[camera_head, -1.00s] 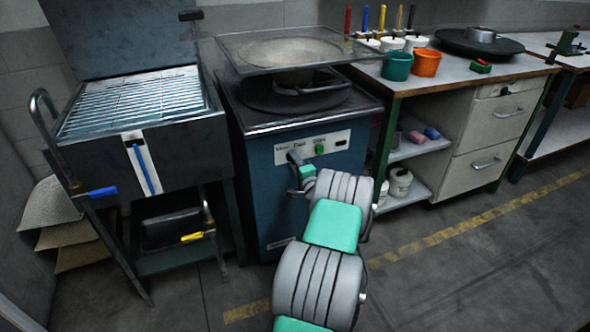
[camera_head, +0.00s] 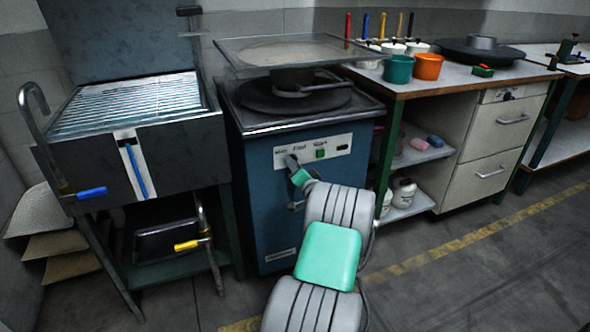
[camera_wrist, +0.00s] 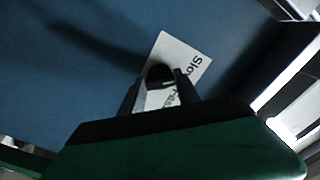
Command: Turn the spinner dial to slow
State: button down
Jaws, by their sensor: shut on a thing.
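The spinner is a blue cabinet (camera_head: 262,205) with a round dark turntable on top, in the middle of the head view. Its white control panel (camera_head: 331,148) carries printed labels and a green start button (camera_head: 320,154). In the wrist view the label plate (camera_wrist: 190,60) shows "Slow" and part of a second word. My gripper (camera_head: 291,161) is at the left part of this panel. In the wrist view my gripper (camera_wrist: 160,90) is shut on the dark dial (camera_wrist: 160,73). The fingers hide much of the dial, and I cannot tell where it points.
A clear square sheet (camera_head: 290,53) sits above the turntable. A workbench (camera_head: 440,80) with pots and drawers is on the right. The floor at the right is open.

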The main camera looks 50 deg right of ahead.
dwell(0.3)
jog(key=c, duration=0.9)
grip_release()
jog(key=p+v, duration=0.1)
jog(key=v, duration=0.6)
jog(key=shift+s+a, duration=0.2)
jog(key=shift+s, duration=0.15)
